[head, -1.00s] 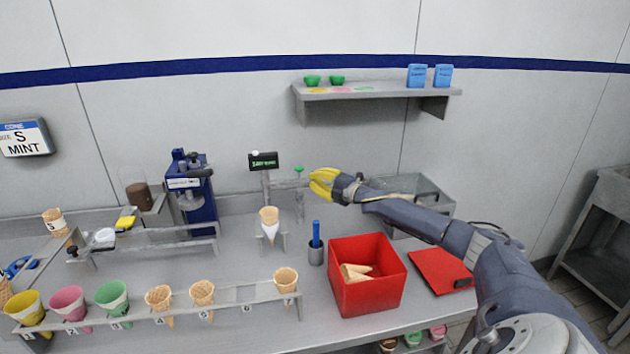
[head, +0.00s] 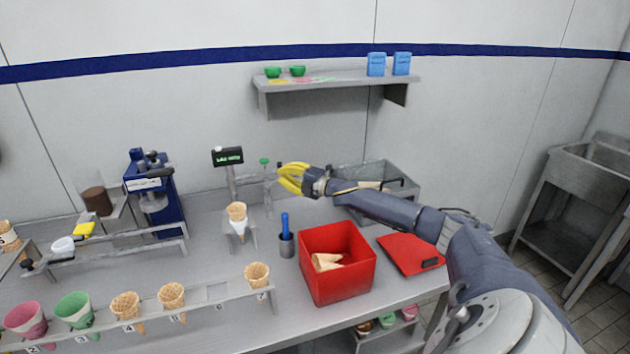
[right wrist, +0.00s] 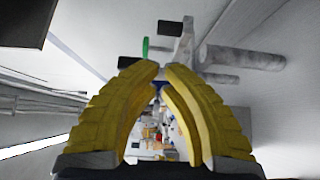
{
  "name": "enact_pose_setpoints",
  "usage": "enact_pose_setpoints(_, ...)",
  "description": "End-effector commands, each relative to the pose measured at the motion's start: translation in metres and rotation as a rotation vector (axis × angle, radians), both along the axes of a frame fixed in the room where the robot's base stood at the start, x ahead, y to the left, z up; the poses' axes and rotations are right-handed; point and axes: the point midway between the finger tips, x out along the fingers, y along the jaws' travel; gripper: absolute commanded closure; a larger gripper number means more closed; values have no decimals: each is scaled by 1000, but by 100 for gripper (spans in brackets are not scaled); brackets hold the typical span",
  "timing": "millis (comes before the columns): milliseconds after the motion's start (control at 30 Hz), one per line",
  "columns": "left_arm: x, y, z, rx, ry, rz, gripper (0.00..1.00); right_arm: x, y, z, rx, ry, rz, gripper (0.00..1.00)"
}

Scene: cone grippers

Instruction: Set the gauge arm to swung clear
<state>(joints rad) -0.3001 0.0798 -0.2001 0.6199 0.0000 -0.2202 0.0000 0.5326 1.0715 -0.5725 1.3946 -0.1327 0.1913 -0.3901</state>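The gauge stand is a grey post with a small dark display (head: 228,156) showing green text too small to read surely. A grey horizontal arm (head: 254,181) reaches right from it, above a paper-wrapped cone (head: 237,220) in a holder. A green-topped post (head: 264,163) stands by the arm's right end. My right gripper (head: 281,176), with yellow fingers, is just right of that end, tips pointing left. In the right wrist view its fingertips (right wrist: 160,68) nearly meet with nothing between them; the green top (right wrist: 146,47) and grey bars (right wrist: 240,58) lie beyond. My left gripper is out of view.
A red bin (head: 337,285) with cones stands below my right arm, beside a red flat panel (head: 410,262). A cup with a blue tool (head: 285,242) stands left of the bin. A cone rack (head: 205,307) runs along the front. A blue press (head: 155,200) stands left.

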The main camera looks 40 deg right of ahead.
Motion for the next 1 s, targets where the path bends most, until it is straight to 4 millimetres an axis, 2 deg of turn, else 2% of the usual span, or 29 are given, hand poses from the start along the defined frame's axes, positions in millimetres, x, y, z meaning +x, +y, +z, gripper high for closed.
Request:
enact_pose_setpoints(500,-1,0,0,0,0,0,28,-53,-16,-2,0,3,2,100)
enact_pose_setpoints(1000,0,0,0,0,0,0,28,-88,-29,-1,0,2,1,100)
